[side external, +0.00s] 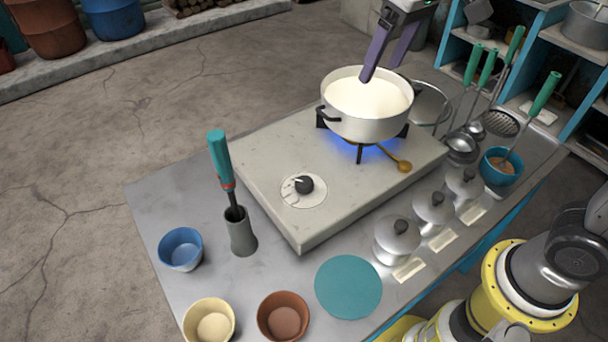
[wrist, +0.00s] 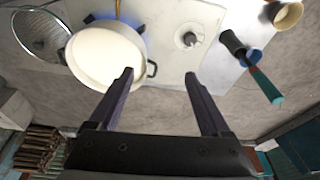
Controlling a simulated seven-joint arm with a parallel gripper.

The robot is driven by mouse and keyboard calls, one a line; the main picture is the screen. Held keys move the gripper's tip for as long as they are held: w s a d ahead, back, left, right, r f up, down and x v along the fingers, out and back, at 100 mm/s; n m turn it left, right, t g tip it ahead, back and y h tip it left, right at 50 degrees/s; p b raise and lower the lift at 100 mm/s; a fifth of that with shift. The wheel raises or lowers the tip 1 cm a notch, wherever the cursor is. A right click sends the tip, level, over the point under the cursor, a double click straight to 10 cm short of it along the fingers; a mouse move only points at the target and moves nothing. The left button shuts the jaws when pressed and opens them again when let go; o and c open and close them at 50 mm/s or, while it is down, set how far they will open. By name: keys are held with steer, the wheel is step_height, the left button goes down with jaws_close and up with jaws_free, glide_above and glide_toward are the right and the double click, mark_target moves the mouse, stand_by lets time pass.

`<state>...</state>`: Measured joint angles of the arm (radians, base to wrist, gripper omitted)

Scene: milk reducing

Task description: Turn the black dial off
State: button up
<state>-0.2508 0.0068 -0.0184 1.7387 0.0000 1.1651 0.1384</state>
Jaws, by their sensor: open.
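The black dial (side external: 304,185) sits on a round white plate near the front left of the pale stove slab (side external: 260,210). It also shows in the wrist view (wrist: 190,39). A white pot (side external: 367,128) of milk stands on the burner, with a blue flame (side external: 365,153) lit beneath it. My gripper (side external: 385,78) is open and empty, above the back of the pot and away from the dial. In the wrist view my gripper's two purple fingers (wrist: 159,75) are spread apart, the left one overlapping the pot's edge.
A grey holder (side external: 240,235) with a teal-handled tool (side external: 219,155) stands left of the dial. Small bowls, a teal disc (side external: 348,287) and lidded jars (side external: 397,240) line the front. The slab around the dial is clear.

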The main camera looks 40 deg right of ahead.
steer(key=w+a+f+n+g, duration=0.1)
steer(key=w+a+f+g, duration=0.1)
steer(key=w+a+f, duration=0.5)
steer(key=n, duration=0.1)
glide_toward(304, 182)
steer(key=shift+g+h, duration=0.3)
steer(key=shift+g, duration=0.1)
steer(key=f, duration=0.8)
steer(key=shift+w+a+f, duration=0.2)
steer(key=shift+w+f, duration=0.05)
steer(key=shift+w, duration=0.15)
steer(key=shift+c, duration=0.3)
jaws_close()
